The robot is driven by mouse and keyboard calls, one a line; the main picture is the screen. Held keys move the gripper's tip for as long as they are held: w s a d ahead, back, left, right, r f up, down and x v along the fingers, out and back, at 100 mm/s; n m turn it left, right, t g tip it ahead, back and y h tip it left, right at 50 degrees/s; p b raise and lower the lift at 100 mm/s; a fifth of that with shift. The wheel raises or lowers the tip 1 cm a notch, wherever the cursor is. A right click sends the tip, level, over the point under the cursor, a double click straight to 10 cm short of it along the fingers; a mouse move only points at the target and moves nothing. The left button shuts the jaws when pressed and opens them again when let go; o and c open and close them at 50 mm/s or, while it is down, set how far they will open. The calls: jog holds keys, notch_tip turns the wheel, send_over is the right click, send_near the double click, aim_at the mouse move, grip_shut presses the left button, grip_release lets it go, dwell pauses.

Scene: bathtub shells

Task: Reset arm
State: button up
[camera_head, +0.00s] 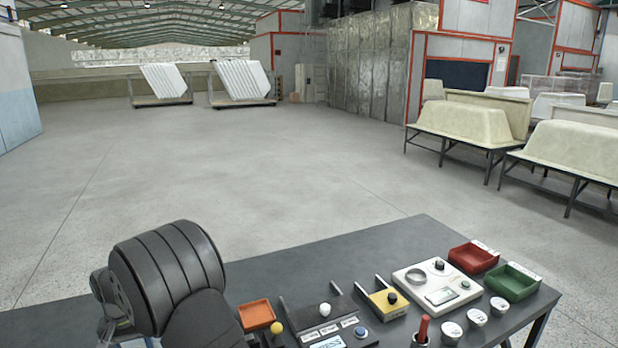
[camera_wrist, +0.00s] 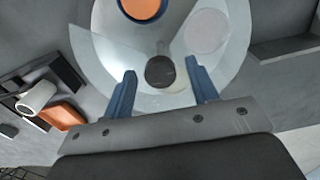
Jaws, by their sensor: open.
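My gripper (camera_wrist: 160,66) shows in the wrist view with its two blue fingers well apart and nothing held between them. Beyond the fingers is a pale, partly see-through round shape (camera_wrist: 112,62) with a dark rounded piece near its middle; I cannot tell what it is. My dark ribbed arm fills the lower left of the head view, over the left part of the dark table (camera_head: 385,243). The gripper is outside the head view.
An orange tray (camera_head: 256,315) sits beside the arm; it also shows in the wrist view (camera_wrist: 60,115). Several devices, a red bin (camera_head: 473,257), a green bin (camera_head: 513,282) and white-lidded cups crowd the table's right. Pale tub shells (camera_head: 463,122) stand on racks behind; the floor between is open.

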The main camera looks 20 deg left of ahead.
jog(key=n, duration=0.6)
jog(key=shift+n, duration=0.4)
